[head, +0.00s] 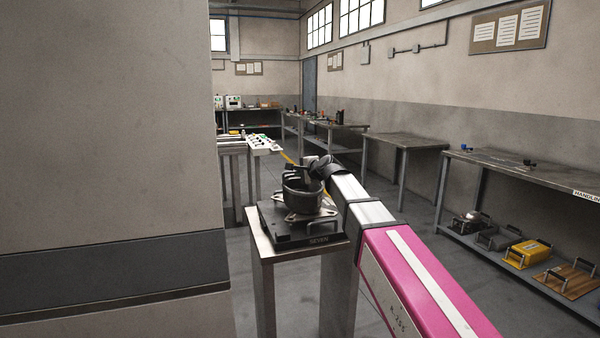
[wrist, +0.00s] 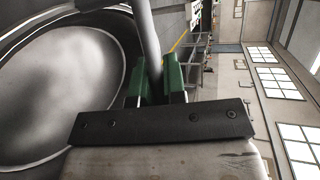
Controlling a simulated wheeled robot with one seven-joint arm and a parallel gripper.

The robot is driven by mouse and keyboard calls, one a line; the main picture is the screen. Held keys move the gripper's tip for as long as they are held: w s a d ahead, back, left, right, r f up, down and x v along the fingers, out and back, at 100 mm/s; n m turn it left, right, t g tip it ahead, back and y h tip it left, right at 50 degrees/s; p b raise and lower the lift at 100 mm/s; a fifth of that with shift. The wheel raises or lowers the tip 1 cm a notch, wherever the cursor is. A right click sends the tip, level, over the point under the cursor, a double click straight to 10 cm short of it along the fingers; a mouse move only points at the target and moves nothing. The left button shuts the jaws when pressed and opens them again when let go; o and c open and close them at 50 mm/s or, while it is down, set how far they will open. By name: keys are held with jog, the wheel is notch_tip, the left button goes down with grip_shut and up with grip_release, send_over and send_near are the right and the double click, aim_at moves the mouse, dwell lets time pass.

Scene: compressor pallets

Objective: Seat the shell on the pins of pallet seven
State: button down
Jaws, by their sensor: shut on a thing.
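The shell (head: 302,198) is a dark, round, open-topped pot. In the head view it is at pallet seven (head: 290,243), a dark plate marked SEVEN on a narrow stand. It looks about upright, low over a pale bracket on the plate. I cannot tell whether it rests on the pins, which I cannot make out. My gripper (head: 312,168) is at the shell's upper rim, partly hidden by its own wrist. In the wrist view its green fingers (wrist: 156,80) are shut on a grey tube of the shell, beside the shell's wide round mouth (wrist: 70,90).
A large wall or pillar (head: 105,150) fills the left, close to the stand (head: 262,275). A bench (head: 535,170) with several handled items on its lower shelf stands on the right. More tables (head: 405,140) line the back. Open floor lies between the stand and the right bench.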

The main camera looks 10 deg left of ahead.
jog(key=shift+f, duration=1.55)
dwell(0.4)
jog(key=c, duration=1.1)
grip_release()
jog(key=shift+f, duration=0.15)
jog(key=shift+d, duration=0.1)
jog(key=v, duration=1)
jog(key=shift+s+d, duration=0.2)
jog(key=shift+d, duration=0.05)
